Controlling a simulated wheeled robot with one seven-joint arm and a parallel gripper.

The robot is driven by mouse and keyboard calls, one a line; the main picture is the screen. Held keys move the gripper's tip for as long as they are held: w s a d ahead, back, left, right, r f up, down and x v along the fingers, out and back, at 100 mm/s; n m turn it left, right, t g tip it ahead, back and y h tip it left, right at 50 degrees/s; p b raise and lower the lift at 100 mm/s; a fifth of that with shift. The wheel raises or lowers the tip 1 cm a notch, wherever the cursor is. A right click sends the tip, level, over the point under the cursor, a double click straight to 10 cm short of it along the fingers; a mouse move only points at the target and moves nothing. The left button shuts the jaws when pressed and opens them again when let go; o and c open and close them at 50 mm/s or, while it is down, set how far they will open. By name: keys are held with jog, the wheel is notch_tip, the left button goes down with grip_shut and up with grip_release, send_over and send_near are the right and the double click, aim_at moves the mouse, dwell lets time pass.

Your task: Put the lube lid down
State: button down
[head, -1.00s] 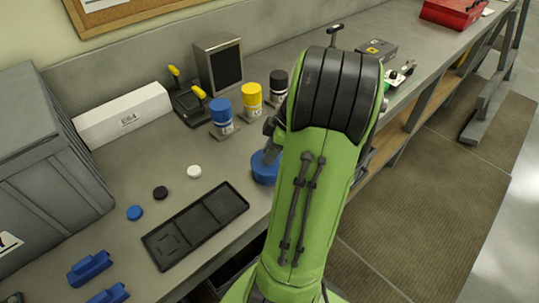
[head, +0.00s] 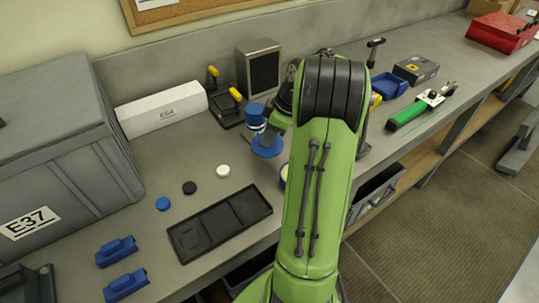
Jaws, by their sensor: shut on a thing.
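The lube lid (head: 267,147) is a round blue disc in the head view, just left of my arm. My gripper (head: 272,134) is shut on it and holds it, apparently above the bench. My arm hides part of the gripper, and the fingertips are hard to make out. The lube tub (head: 284,178) shows only as a sliver with a pale top, below and right of the lid; my arm hides the rest.
A black compartment tray (head: 220,222) lies in front. White (head: 223,171), black (head: 189,187) and blue (head: 163,204) caps lie behind it. A blue-topped bottle (head: 255,112) stands close behind the lid. A large grey bin (head: 65,165) is at left.

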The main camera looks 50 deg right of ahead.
aim_at(273, 144)
notch_tip(273, 144, down, 6)
jog(key=shift+r+b, duration=0.1)
jog(key=shift+b, duration=0.5)
jog(key=shift+f, duration=0.25)
jog(key=c, duration=1)
grip_release()
jog(key=shift+o, duration=0.2)
jog(key=shift+r, duration=0.15)
